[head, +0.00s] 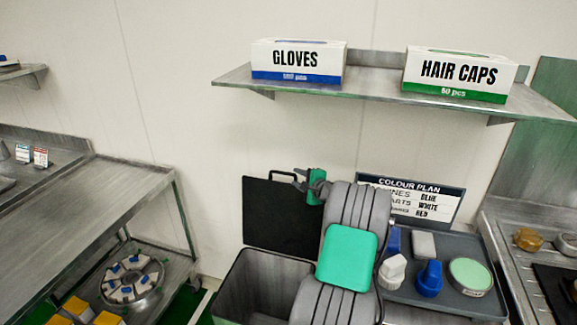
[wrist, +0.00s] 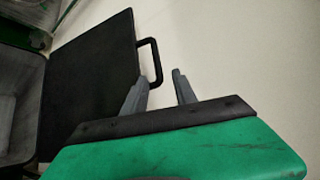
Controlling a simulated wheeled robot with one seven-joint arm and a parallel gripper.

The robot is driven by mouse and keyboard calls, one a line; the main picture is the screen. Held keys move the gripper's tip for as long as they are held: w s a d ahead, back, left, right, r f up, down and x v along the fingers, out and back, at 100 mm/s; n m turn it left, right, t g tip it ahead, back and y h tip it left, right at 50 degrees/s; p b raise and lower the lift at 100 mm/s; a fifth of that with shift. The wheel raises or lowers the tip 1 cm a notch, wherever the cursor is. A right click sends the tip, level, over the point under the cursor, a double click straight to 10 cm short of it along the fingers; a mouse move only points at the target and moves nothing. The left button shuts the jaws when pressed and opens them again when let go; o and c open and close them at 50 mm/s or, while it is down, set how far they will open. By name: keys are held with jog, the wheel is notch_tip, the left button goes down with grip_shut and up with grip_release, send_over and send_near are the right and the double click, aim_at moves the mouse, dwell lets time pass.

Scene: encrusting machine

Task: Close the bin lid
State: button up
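The bin (head: 262,283) is a grey open-topped box low in the middle of the head view; its open mouth also shows at the left of the wrist view (wrist: 18,110). Its black lid (head: 270,215) stands raised, upright behind the opening, and fills the left middle of the wrist view (wrist: 90,85). A dark loop handle (wrist: 156,60) sticks out from the lid's edge. My gripper (head: 298,181) is at the lid's upper right corner, close to the handle. In the wrist view its two fingers (wrist: 160,77) are apart, with the handle's end near the gap; contact cannot be told.
Right of the bin, a grey tray (head: 462,302) holds blue and white pieces and a round green-topped item, with a colour plan sign (head: 412,200) behind. A shelf (head: 375,85) with glove and hair cap boxes hangs above. A steel table (head: 90,225) stands left.

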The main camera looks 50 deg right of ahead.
aim_at(289, 174)
jog(key=p+x, duration=0.1)
jog(key=x, duration=0.6)
jog(key=shift+w+f, duration=0.1)
jog(key=shift+w, duration=0.05)
grip_shut()
jog(key=shift+a, duration=0.1)
dwell(1.0)
